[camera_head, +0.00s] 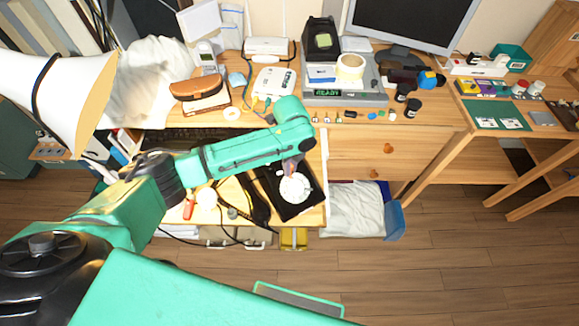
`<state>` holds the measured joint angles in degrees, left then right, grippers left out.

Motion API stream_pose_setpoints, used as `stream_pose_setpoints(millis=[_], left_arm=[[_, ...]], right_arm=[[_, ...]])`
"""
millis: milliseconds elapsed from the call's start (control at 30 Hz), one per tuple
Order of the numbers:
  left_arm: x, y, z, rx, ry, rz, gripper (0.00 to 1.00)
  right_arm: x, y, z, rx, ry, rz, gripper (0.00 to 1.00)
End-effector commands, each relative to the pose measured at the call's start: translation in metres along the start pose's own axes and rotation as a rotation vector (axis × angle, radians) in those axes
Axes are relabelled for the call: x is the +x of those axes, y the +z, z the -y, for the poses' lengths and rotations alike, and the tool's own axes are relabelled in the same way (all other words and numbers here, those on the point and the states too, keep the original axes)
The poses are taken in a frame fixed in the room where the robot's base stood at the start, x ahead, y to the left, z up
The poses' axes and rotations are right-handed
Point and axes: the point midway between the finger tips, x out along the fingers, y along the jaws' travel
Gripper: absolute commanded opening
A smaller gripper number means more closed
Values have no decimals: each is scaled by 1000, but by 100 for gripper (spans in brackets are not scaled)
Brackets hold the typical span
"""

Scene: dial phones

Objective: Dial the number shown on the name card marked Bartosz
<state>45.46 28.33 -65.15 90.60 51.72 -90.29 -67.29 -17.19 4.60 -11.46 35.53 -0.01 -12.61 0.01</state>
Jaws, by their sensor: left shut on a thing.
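My left arm reaches in from the left over the desk. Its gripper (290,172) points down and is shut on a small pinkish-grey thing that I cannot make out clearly. Just below it a white round thing (296,188) lies on a flat black piece (313,205); I cannot tell whether they touch. A white device with buttons (272,83) sits on the desk, and a small handset-like device (205,56) stands behind it. Small white cards (484,123) lie on a green mat at the right, too small to read. No name Bartosz is legible. My right gripper is not in view.
A grey machine with a green READY display (327,92) bears a tape roll (350,66). A monitor (411,20) stands behind. A brown pouch (198,88) lies at left, near a white lamp shade (62,98). Wooden floor (450,250) is clear at lower right.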

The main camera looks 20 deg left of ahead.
Motion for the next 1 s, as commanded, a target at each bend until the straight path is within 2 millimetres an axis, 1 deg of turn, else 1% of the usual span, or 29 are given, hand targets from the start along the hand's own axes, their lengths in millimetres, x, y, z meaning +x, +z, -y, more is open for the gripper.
stream_pose_setpoints(millis=[233, 567, 800, 1000], left_arm=[[1, -5, 10, 1, -1, -1, 0], [1, -5, 12, 1, -1, 0, 0], [3, -12, 20, 1, -1, 0, 0], [3, -13, 21, 1, -1, 0, 0]], right_arm=[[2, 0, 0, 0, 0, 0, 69], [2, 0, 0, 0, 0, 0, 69], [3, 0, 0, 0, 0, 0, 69], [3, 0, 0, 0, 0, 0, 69]])
